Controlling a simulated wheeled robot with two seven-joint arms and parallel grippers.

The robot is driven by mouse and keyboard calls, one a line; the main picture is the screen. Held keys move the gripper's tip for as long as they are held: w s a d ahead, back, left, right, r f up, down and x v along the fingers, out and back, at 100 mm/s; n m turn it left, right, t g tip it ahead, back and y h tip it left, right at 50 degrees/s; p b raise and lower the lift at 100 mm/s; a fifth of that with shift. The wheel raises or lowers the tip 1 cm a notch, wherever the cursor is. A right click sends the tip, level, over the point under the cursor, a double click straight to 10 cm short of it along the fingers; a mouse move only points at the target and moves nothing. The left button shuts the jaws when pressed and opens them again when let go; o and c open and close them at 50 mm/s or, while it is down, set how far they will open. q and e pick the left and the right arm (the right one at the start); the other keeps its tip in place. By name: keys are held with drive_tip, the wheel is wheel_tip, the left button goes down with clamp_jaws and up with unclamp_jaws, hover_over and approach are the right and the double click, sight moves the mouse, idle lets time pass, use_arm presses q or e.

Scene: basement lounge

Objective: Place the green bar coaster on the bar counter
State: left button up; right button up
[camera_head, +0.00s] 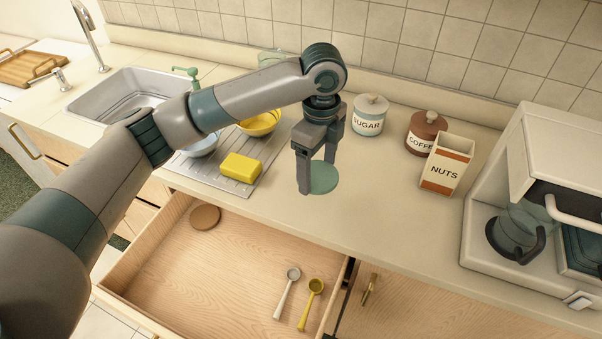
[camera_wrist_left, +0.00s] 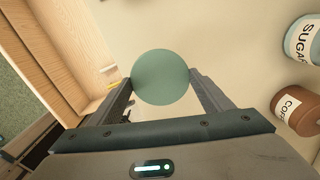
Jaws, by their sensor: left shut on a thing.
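The green bar coaster (camera_head: 324,178) is a flat round disc between the fingertips of my left gripper (camera_head: 318,180). The gripper points down over the bar counter (camera_head: 400,215) and is shut on the coaster. In the left wrist view the coaster (camera_wrist_left: 161,77) sits between both fingers of the left gripper (camera_wrist_left: 161,84), with the pale counter (camera_wrist_left: 235,50) behind it. I cannot tell whether the coaster touches the counter or is just above it. My right gripper is not in view.
An open drawer (camera_head: 180,270) below the counter holds a brown disc (camera_head: 205,217), a white scoop (camera_head: 287,290) and a yellow scoop (camera_head: 311,302). A sugar jar (camera_head: 369,116), coffee jar (camera_head: 424,130), nuts box (camera_head: 446,165) and coffee machine (camera_head: 540,200) stand right. A yellow sponge (camera_head: 241,167) lies left.

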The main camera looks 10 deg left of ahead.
use_arm(q)
drive_tip(key=p, duration=0.1)
hover_over(297, 189)
drive_tip(key=f, duration=0.3)
drive_tip(key=shift+d, duration=0.2)
drive_tip(key=shift+w+a+f, duration=0.1)
drive_tip(key=shift+a+f, duration=0.1)
drive_tip(key=shift+f, duration=0.1)
drive_tip(key=shift+f+p, duration=0.9)
drive_tip(key=shift+f, duration=1.05)
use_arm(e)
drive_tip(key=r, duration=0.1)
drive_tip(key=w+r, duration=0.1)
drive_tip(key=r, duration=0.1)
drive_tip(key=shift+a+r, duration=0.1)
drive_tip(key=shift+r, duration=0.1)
use_arm(q)
drive_tip(key=shift+f, duration=0.15)
drive_tip(key=o, duration=1)
